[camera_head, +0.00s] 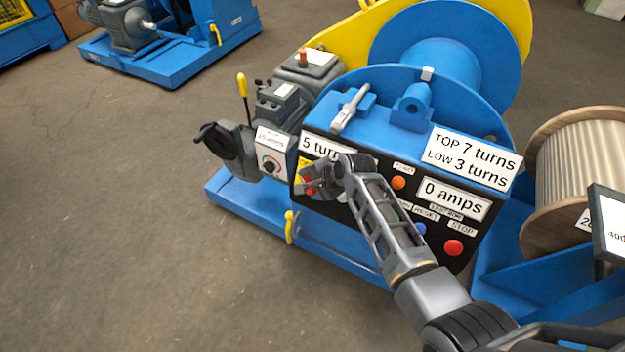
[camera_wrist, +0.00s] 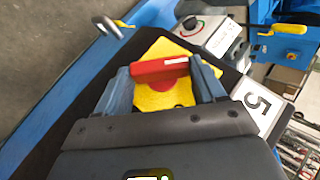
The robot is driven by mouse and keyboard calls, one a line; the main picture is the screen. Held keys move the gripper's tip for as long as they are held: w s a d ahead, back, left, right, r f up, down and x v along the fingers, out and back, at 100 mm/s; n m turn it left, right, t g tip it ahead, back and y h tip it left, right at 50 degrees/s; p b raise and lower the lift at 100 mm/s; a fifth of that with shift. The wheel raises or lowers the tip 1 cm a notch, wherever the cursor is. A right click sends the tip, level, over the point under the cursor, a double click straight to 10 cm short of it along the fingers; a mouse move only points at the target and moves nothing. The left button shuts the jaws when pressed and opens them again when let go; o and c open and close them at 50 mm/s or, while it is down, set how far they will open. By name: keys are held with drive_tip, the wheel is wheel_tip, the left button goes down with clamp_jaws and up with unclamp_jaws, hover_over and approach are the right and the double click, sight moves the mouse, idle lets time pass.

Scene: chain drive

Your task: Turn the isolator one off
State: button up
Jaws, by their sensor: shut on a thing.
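The isolator is a red handle (camera_wrist: 160,68) on a yellow plate (camera_wrist: 150,97), set in the black panel of the blue winch machine. My gripper (camera_wrist: 163,82) is shut on the red handle, with one finger at each end of it in the wrist view. In the head view my gripper (camera_head: 318,180) is at the left part of the panel and hides most of the isolator. Only a bit of the yellow plate (camera_head: 303,165) shows there beside the "5 turns" label (camera_head: 318,146). Lettering on the plate is not readable.
The panel also has an orange button (camera_head: 398,183), a blue button (camera_head: 419,229) and a red stop button (camera_head: 453,248). A grey box with a small knob (camera_head: 270,168) is left of the panel. A cable reel (camera_head: 545,190) stands at right.

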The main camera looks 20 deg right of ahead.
drive_tip(key=shift+a, duration=0.1)
drive_tip(key=o, duration=1)
drive_tip(key=shift+o, duration=0.2)
drive_tip(key=v, duration=0.7)
drive_tip(key=shift+s+r, duration=0.25)
